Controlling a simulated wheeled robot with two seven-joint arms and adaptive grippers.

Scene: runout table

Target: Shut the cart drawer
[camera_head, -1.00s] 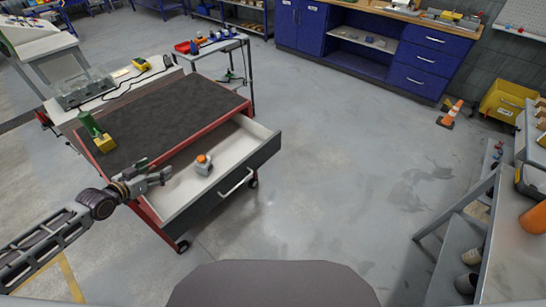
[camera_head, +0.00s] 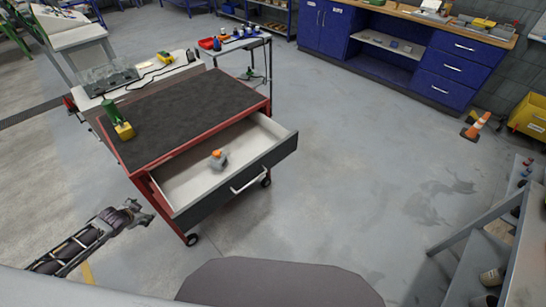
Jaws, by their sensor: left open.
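The red cart (camera_head: 166,208) stands left of centre with a dark mat on top. Its drawer (camera_head: 193,189) is pulled out toward the lower right, showing a pale inside. The drawer has a dark front with a light bar handle (camera_head: 250,180). A small grey object with an orange top (camera_head: 218,159) sits inside the drawer. My left gripper (camera_head: 147,213) is open and empty, left of the cart's near left side and apart from the drawer front. Its fingers are small in the picture. My right gripper is not in view.
A green and yellow tool (camera_head: 121,127) stands on the cart top. A small table (camera_head: 240,45) with a red bin is behind the cart. Blue cabinets (camera_head: 400,66) line the back. A grey shelf (camera_head: 480,235) is at right. The floor right of the drawer is clear.

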